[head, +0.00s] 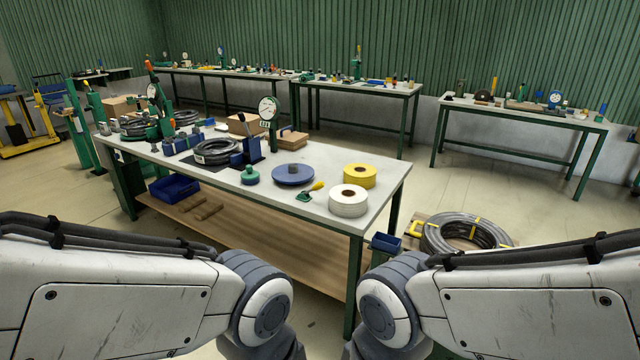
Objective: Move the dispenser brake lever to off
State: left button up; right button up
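I cannot clearly pick out the dispenser brake lever. On the near workbench (330,207), green and blue devices stand at the left and middle. An upright green device (160,117) with an orange-red top stands near the bench's left end. A black coil (217,150) sits beside a dark upright plate at mid-bench, with a thin stick-like part above it. Which of these belongs to the dispenser is too small to tell. Both my arms reach in from the lower corners, but neither gripper is in view.
A blue disc (293,174), a yellow roll (359,176) and a white roll (348,201) lie on the bench's right part. A blue bin (174,188) sits on the lower shelf. Floor between benches is open.

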aim_at(317, 186)
jog(key=u, duration=0.25)
jog(key=i, duration=1)
jog(key=u, duration=0.4)
jog(key=i, duration=1.2)
